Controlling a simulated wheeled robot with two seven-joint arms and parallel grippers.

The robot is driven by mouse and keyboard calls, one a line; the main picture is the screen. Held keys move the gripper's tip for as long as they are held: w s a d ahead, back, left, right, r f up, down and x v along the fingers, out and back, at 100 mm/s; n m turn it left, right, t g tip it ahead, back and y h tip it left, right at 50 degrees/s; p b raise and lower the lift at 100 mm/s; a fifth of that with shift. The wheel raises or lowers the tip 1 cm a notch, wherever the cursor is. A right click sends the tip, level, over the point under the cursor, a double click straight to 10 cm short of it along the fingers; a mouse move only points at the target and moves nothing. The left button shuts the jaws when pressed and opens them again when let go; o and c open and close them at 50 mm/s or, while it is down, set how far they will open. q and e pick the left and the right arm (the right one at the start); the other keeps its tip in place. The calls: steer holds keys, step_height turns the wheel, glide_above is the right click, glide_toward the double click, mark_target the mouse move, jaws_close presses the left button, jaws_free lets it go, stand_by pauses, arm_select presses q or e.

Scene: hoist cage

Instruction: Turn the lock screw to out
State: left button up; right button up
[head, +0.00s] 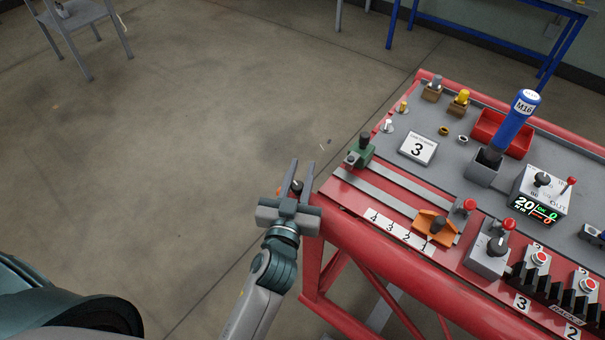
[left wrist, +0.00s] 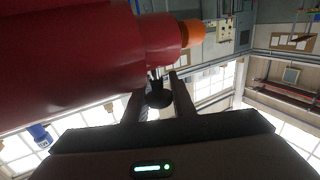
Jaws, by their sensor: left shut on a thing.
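The lock screw appears to be a small dark knob (head: 297,186) at the near left end of the red bench frame; the gripper partly hides it. In the left wrist view the dark knob (left wrist: 158,96) stands out from a stepped red tube (left wrist: 85,55) that ends in an orange tip (left wrist: 191,33). My left gripper (head: 301,169) has one finger on either side of the knob and is shut on it. Whether the screw is in or out cannot be told. My right gripper is not in view.
The red bench (head: 370,235) fills the right, with an orange slider block (head: 428,226), a green clamp (head: 361,151), a blue M16 tool (head: 516,118) and a 20/0 display box (head: 540,190). Open floor (head: 200,130) lies left of it. A grey chair (head: 78,25) stands far left.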

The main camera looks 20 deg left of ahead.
arm_select(q)
steer(key=shift+r, duration=0.1)
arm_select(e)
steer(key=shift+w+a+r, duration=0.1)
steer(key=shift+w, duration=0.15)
arm_select(q)
steer(key=o, duration=1)
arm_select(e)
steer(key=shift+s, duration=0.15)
